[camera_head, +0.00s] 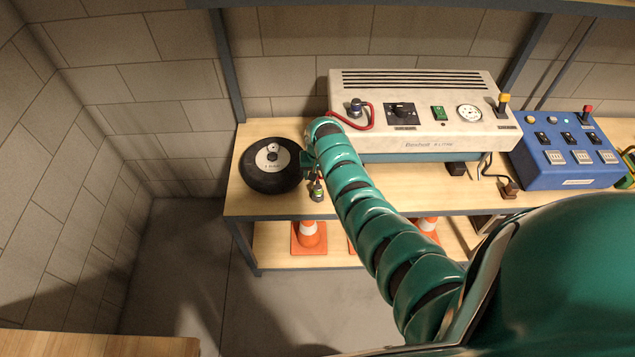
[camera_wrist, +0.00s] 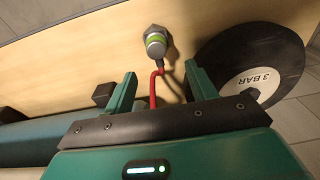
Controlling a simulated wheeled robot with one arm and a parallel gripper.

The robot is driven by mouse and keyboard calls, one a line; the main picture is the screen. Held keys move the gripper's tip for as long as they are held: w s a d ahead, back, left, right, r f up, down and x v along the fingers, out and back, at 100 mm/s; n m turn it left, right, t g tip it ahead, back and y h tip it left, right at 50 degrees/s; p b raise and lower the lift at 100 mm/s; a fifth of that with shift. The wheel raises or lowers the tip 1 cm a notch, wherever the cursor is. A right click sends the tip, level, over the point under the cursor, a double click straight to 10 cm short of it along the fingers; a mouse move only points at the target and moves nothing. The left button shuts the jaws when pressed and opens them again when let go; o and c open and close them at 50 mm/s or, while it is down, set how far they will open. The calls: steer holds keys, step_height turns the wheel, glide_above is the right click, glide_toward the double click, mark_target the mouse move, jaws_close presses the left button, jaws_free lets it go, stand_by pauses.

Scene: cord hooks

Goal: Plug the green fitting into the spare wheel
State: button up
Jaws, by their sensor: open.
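The spare wheel (camera_head: 250,182) is a black tyre with a white hub, lying flat at the left end of the wooden bench. In the wrist view the wheel (camera_wrist: 228,52) is at the right, with "3 BAR" on its hub. The fitting is grey metal with a green band (camera_wrist: 154,40), on a red hose; in the head view the fitting (camera_head: 317,190) is small, near the bench's front edge. My gripper (camera_wrist: 160,70) is open, its jaws on either side of the red hose, with the fitting beyond the fingertips. My arm hides part of the hose in the head view.
A white machine (camera_head: 420,140) with a dial and switches stands at the back of the bench (camera_head: 245,207). A blue control box (camera_head: 570,160) is to its right. Orange cones (camera_head: 308,235) stand on the lower shelf. Walls are close behind and left.

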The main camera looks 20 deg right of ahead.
mark_target(318, 187)
steer(key=shift+s+r+g, duration=0.2)
steer(key=shift+r+g, duration=0.25)
steer(key=shift+g, duration=0.05)
steer(key=shift+r, duration=0.1)
step_height(318, 187, down, 9)
steer(key=b, duration=0.7)
stand_by(1.0)
steer(key=shift+c, duration=0.3)
jaws_close()
steer(key=shift+r, duration=0.1)
